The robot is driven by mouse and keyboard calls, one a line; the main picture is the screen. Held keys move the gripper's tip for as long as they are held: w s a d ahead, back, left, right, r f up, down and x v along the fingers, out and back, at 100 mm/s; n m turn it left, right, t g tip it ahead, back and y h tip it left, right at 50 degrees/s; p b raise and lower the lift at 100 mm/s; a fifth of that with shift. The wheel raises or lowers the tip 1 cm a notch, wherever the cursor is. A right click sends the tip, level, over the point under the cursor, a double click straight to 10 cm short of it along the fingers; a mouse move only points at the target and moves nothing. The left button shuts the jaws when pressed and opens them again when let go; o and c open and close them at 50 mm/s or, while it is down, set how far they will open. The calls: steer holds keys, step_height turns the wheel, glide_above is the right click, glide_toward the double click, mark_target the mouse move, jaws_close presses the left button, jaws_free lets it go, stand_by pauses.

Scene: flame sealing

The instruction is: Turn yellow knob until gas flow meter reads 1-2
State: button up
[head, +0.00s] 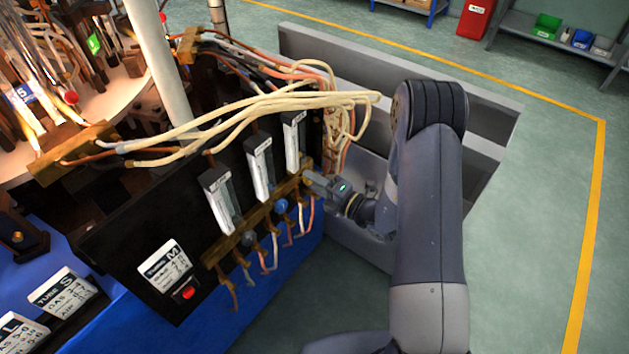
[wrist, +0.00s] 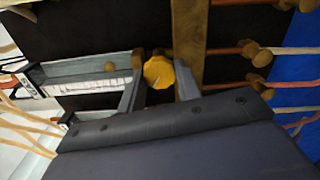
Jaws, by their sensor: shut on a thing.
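The yellow knob (wrist: 158,72) sits between the two fingers of my gripper (wrist: 158,88) in the wrist view. The fingers are shut on it, one on each side. In the head view my gripper (head: 313,183) reaches the right end of the brass manifold, and the knob is hidden there. The flow meter (head: 294,140) nearest my gripper is the rightmost of three upright ones on the black panel. In the wrist view a flow meter (wrist: 85,78) lies sideways left of the knob, with a small ball in its tube. Its scale numbers are too small to read.
A blue knob (head: 281,206) and a grey knob (head: 248,239) sit farther left along the brass manifold (head: 240,233). Cream hoses (head: 250,115) hang above the panel, close to my arm. Thin tubes hang below the manifold. Open floor lies to the right.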

steer(key=o, duration=1)
steer(key=shift+c, duration=0.2)
steer(key=v, duration=1)
steer(key=shift+s+d, duration=0.25)
steer(key=shift+d, duration=0.1)
steer(key=shift+a, duration=0.1)
steer(key=x, duration=1)
steer(key=shift+w+a, duration=0.25)
steer(key=shift+w, duration=0.05)
